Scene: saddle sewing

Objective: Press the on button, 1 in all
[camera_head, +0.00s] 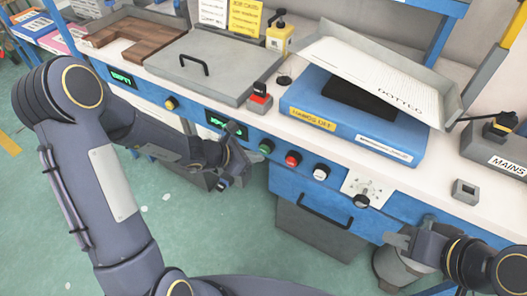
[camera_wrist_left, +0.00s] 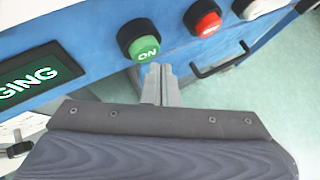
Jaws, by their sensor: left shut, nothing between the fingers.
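The green on button (camera_head: 266,146) sits on the blue front panel, left of a red button. In the left wrist view the button (camera_wrist_left: 140,42) reads "ON" and stands out from its dark collar. My left gripper (camera_head: 246,160) is in front of the panel, just left of and below the button. In the left wrist view its shut, empty fingers (camera_wrist_left: 158,80) end at the lower edge of the button; I cannot tell whether they touch it. My right gripper (camera_head: 396,241) is at the lower right by the panel; its finger gap is not clear.
A red button (camera_head: 293,158) and a white button (camera_head: 321,172) follow to the right on the panel. A green-lit display (camera_head: 226,124) is to the left. A drawer handle (camera_head: 325,210) lies below.

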